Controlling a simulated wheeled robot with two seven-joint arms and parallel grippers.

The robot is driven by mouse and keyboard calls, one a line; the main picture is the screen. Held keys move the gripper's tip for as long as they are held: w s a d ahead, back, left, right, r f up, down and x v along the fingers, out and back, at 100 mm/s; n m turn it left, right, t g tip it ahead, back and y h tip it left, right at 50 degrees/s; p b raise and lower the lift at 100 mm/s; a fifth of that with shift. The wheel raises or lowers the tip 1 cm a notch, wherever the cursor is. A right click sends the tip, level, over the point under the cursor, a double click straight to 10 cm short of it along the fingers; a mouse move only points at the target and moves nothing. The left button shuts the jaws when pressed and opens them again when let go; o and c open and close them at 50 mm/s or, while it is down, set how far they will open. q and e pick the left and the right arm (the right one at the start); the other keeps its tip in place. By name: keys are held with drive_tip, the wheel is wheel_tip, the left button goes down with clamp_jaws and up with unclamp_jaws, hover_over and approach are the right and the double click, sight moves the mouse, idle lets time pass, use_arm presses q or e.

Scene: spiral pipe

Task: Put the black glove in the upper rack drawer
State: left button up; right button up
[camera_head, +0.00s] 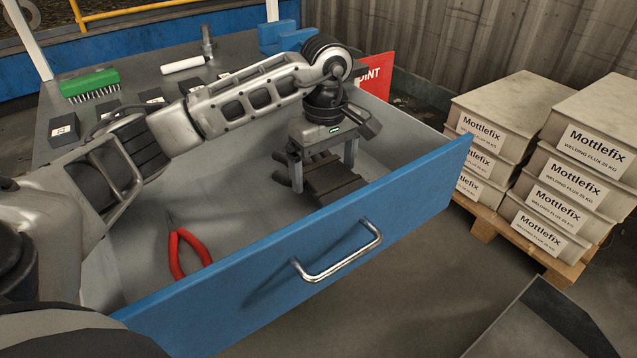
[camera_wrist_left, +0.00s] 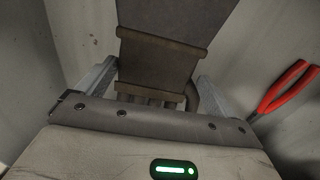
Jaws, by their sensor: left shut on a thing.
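The upper rack drawer (camera_head: 418,193) is pulled open, with a blue front and a grey inside. My left gripper (camera_head: 323,170) reaches down into it near the front panel, at the right part of the drawer. It is shut on the black glove (camera_head: 335,187), with a finger on each side. The glove is inside the drawer's outline; whether it touches the floor I cannot tell. In the left wrist view the dark glove (camera_wrist_left: 160,58) lies between the fingers, its cuff pointing away. My right gripper is not in view.
Red-handled pliers (camera_head: 188,253) lie in the drawer's left part. The rack top (camera_head: 130,78) above holds a green brush (camera_head: 90,83), a white cylinder (camera_head: 183,65) and several dark blocks. Mottlefix boxes (camera_head: 575,160) stand on a pallet at right. The drawer's metal handle (camera_head: 338,257) sticks out in front.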

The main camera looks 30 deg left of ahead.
sight(325, 173)
use_arm(q)
wheel_tip(325, 173, down, 3)
drive_tip(key=shift+f+b, duration=0.15)
drive_tip(key=shift+b, duration=0.2)
drive_tip(key=shift+f, duration=0.25)
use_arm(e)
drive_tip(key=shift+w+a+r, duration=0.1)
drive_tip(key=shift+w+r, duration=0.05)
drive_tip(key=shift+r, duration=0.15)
